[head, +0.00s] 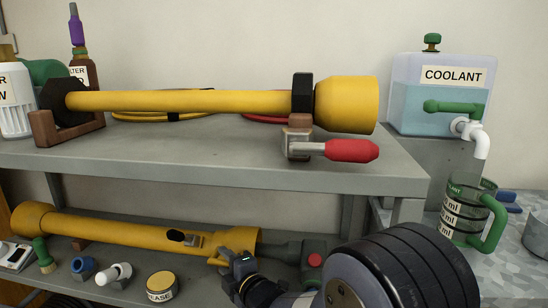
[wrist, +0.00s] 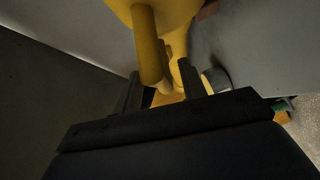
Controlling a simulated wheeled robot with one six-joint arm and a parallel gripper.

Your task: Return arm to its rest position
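My gripper (head: 232,264) is at the right end of the lower yellow tube (head: 130,230), close to a small yellow lever (head: 218,261) on it. In the wrist view my gripper (wrist: 160,80) has its two dark fingers spread apart. A yellow rod (wrist: 149,45) and other yellow parts show between and beyond the fingers. Gaps show beside the yellow part, so the gripper looks open around it. Whether a finger touches it, I cannot tell. My forearm reaches in from the lower right in the head view.
The upper shelf (head: 230,165) overhangs the gripper and holds another yellow tube (head: 190,101) with a red-handled clamp (head: 345,150). A coolant tank (head: 440,95) and a green-handled jug (head: 465,215) stand right.

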